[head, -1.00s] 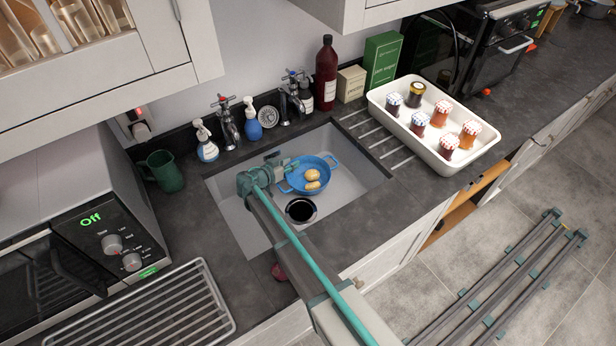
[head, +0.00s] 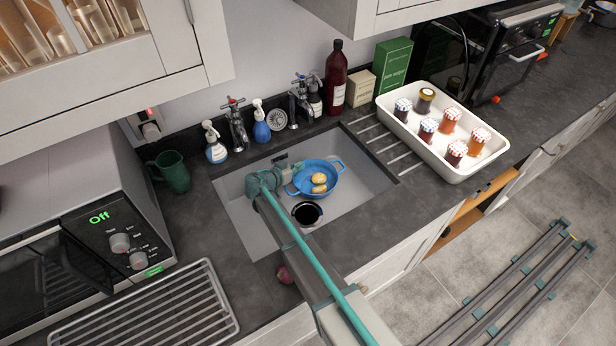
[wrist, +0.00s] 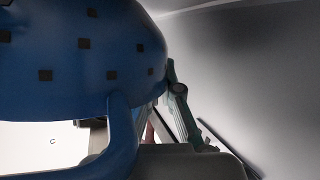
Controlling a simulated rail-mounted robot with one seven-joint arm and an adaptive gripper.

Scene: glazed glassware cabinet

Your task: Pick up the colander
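My gripper (head: 292,172) reaches down into the sink from the left and is close against the colander's left side. In the wrist view, the colander (wrist: 75,70) fills the upper left, with dark square holes and its handle in front. One finger of my gripper (wrist: 180,105) shows beside it. The other finger is hidden, so I cannot tell whether they close on the handle.
The grey sink (head: 365,178) has walls around the colander and an open drain (head: 307,213). Taps (head: 237,125) and soap bottles (head: 261,124) stand behind it. A white tray of jars (head: 470,168) is at right, a microwave (head: 90,225) and wire rack (head: 150,312) at left.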

